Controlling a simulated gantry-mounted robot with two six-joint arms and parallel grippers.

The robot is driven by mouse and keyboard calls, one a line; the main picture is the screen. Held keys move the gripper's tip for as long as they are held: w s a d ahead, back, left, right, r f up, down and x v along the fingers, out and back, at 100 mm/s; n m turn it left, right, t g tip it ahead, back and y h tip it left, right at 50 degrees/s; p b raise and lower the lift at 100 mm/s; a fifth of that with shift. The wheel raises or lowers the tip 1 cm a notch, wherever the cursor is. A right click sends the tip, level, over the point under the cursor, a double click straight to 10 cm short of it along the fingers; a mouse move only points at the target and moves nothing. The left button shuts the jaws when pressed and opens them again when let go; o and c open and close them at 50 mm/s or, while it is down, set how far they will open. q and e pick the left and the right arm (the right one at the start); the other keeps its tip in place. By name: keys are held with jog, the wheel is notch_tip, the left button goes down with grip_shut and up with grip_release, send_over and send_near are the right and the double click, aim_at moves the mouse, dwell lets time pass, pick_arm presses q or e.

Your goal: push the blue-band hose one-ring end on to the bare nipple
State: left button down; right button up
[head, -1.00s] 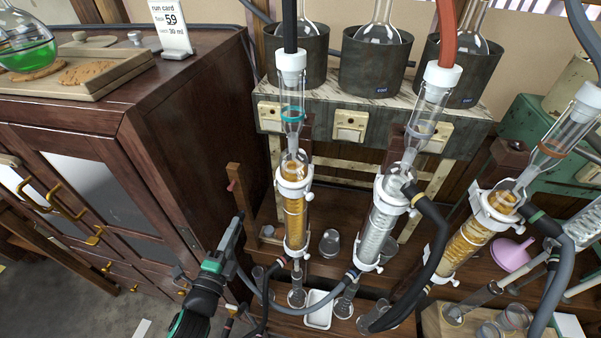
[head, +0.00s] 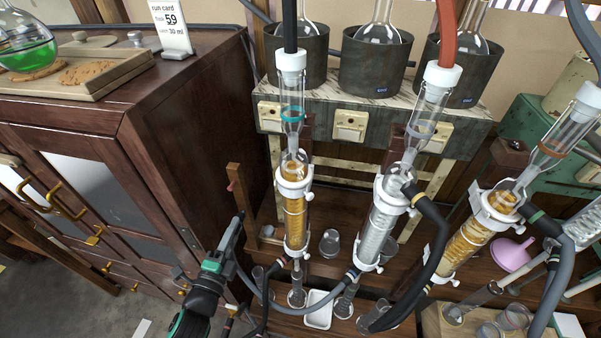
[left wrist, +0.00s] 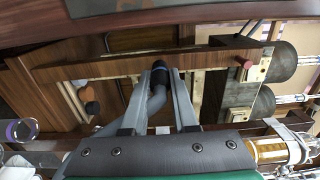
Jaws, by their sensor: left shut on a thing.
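My left gripper (head: 236,226) is left of the left condenser (head: 295,210), in front of the dark cabinet's side. In the left wrist view, my left gripper (left wrist: 159,85) is shut on a grey hose (left wrist: 157,98). The hose's dark end with a blue band (left wrist: 160,66) sticks out past the fingertips. In the head view the grey hose (head: 258,294) sags from the gripper to the foot of the middle condenser (head: 381,228). The held end is apart from the left condenser. I cannot make out the bare nipple clearly. My right gripper is out of view.
A wooden post (head: 237,190) with a red knob stands just behind the left gripper. A dark hose (head: 436,235) loops beside the middle condenser. Flasks and a white tray (head: 318,311) stand below. The dark cabinet (head: 185,130) bounds the left.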

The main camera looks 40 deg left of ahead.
pick_arm(q)
jog(key=b+v, duration=0.2)
jog(key=v, duration=0.4)
dwell(1.1)
jog(key=shift+b, duration=0.3)
